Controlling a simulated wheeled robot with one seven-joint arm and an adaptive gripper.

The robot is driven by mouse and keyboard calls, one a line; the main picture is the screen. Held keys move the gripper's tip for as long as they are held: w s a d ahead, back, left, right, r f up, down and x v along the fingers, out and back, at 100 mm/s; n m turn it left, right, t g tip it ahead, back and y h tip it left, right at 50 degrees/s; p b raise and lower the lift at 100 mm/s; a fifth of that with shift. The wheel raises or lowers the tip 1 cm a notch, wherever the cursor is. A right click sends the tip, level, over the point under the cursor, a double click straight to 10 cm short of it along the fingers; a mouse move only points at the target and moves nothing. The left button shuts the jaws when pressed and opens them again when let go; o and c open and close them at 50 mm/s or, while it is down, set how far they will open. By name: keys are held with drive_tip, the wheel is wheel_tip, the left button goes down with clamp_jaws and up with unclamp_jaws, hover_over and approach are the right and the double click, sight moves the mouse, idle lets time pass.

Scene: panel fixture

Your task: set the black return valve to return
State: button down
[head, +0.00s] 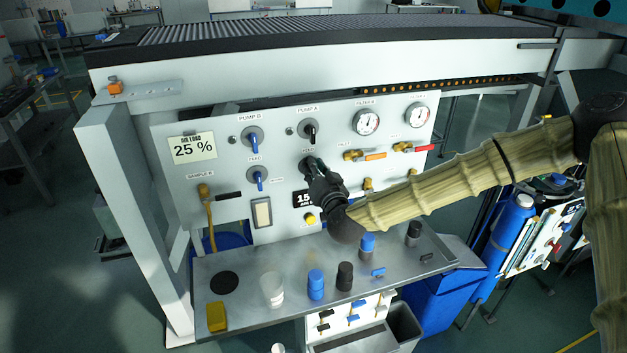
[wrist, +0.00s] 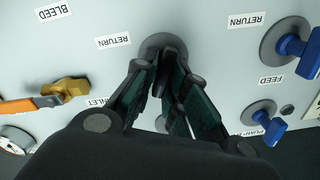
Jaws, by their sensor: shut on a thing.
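The black return valve is on the white panel, mostly hidden by my gripper. Its grey round base (wrist: 163,42) shows in the wrist view between and beyond the fingertips, beside a RETURN label (wrist: 113,41). My gripper (head: 312,167) is at the panel, right of the blue feed valve (head: 257,178) in the head view. In the wrist view my gripper (wrist: 167,68) has its fingers around the black handle and is shut on it.
Pump B's blue knob (head: 254,140) and pump A's black knob (head: 309,131) sit above. An orange-handled valve (head: 372,155) and gauges (head: 367,122) are to the right. A steel shelf (head: 250,305) below carries a white cup (head: 272,289) and blue and black items.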

drive_tip(key=m+b, duration=0.2)
drive_tip(key=f+m+b, duration=0.1)
drive_tip(key=b, duration=0.1)
drive_tip(key=shift+w+d+m, duration=0.1)
drive_tip(key=shift+d+m, duration=0.15)
drive_tip(key=shift+m, duration=0.15)
drive_tip(key=shift+d+f+m+b, duration=0.1)
drive_tip(key=shift+m+b, duration=2.15)
drive_tip(key=shift+d+f+m+b, duration=0.1)
drive_tip(key=shift+m+b, duration=2.1)
drive_tip(key=shift+m, duration=0.05)
drive_tip(key=shift+r, duration=0.1)
drive_tip(key=c, duration=1.5)
unclamp_jaws()
drive_tip(key=shift+a, duration=0.1)
